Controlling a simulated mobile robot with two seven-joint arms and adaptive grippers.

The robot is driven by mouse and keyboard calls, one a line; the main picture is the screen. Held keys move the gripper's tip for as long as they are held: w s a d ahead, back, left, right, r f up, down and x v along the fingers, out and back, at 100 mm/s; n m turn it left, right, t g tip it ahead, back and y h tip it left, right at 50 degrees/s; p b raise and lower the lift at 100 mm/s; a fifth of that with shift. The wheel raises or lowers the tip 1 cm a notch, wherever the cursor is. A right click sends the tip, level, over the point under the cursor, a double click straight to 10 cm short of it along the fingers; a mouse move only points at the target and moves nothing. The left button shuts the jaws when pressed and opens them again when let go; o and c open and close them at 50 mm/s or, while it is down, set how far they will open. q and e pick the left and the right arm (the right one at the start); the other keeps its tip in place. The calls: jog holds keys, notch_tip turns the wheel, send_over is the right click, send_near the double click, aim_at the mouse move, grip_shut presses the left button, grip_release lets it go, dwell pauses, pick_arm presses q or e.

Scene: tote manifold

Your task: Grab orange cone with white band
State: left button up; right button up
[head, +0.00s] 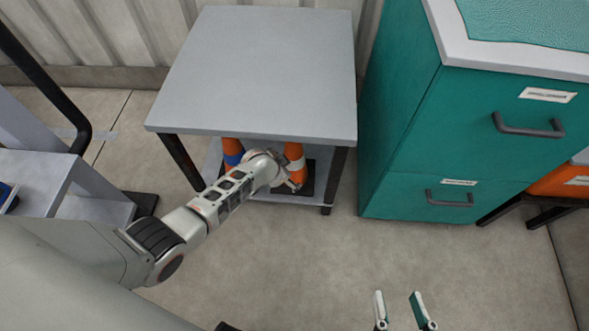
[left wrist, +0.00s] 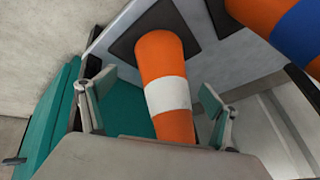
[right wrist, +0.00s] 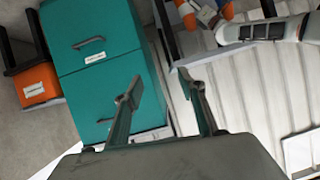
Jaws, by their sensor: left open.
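The orange cone with a white band (head: 294,150) stands on the lower shelf of the grey table, partly hidden by the tabletop and my left arm. In the left wrist view this cone (left wrist: 165,75) lies between the two spread fingers of my left gripper (left wrist: 158,90), with a dark base at its far end. The left gripper (head: 287,175) is open beside the cone; contact cannot be told. My right gripper (head: 398,294) is open and empty above the floor, and its spread fingers also show in the right wrist view (right wrist: 160,84).
A second orange cone, with a blue band (head: 232,151), stands to the left on the same shelf. The grey tabletop (head: 262,65) is bare and overhangs the shelf. A teal drawer cabinet (head: 410,140) stands close on the right. The floor in front is clear.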

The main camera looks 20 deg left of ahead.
pick_arm(q)
jog(key=w+f+b, duration=0.1)
jog(key=w+b, duration=0.1)
jog(key=w+f+b, duration=0.1)
jog(key=shift+w+d+f, duration=0.25)
jog(key=shift+d+f, duration=0.05)
jog(key=shift+f, duration=0.05)
jog(key=shift+w+f, duration=0.15)
jog(key=shift+w, duration=0.15)
jog(key=shift+w+b, duration=0.2)
jog(key=shift+b, duration=0.1)
jog(key=shift+w+r, duration=0.15)
jog(key=shift+r, duration=0.2)
pick_arm(e)
jog(key=a+m, duration=0.1)
jog(key=s+a+m, duration=0.1)
jog(key=a, duration=0.1)
jog(key=a+f+m+y, duration=0.1)
jog(key=m, duration=0.1)
jog(key=shift+s+a, duration=0.2)
jog(key=shift+s, duration=0.05)
pick_arm(q)
jog(key=shift+f, duration=0.3)
pick_arm(e)
jog(key=shift+s+f, duration=0.1)
jog(key=shift+f, duration=0.05)
